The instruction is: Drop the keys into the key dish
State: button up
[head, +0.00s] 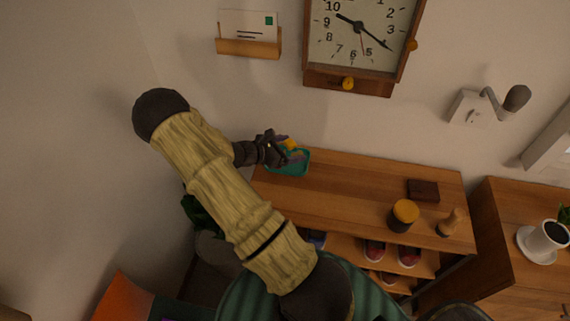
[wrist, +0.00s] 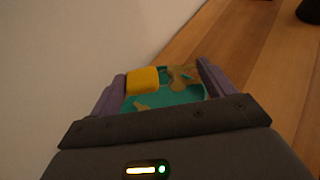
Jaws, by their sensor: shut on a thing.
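The teal key dish (head: 290,170) sits at the left end of the wooden shelf top, near the wall. My gripper (head: 287,142) is over the dish and shut on the keys, whose yellow fob (head: 292,145) shows by the purple fingers. In the wrist view, the yellow fob (wrist: 142,80) is beside the left finger and the brass keys (wrist: 181,77) reach toward the right finger. The dish (wrist: 165,98) fills the space behind and below them. I cannot tell whether the keys touch the dish. My gripper (wrist: 162,75) hides part of its near side.
On the shelf top to the right are a yellow-lidded jar (head: 403,215), a dark wallet-like block (head: 423,190) and a small wooden item (head: 450,223). The middle of the top is clear. A wall clock (head: 362,40) and a letter holder (head: 248,46) hang above.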

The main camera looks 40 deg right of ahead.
jog(key=shift+d+f+b, duration=0.2)
jog(key=shift+f+b, duration=1.3)
jog(key=shift+f, duration=0.85)
jog(key=o, duration=0.9)
jog(key=b+v, duration=0.1)
jog(key=v, duration=1.6)
jog(key=shift+a, duration=0.25)
jog(key=shift+r, duration=0.1)
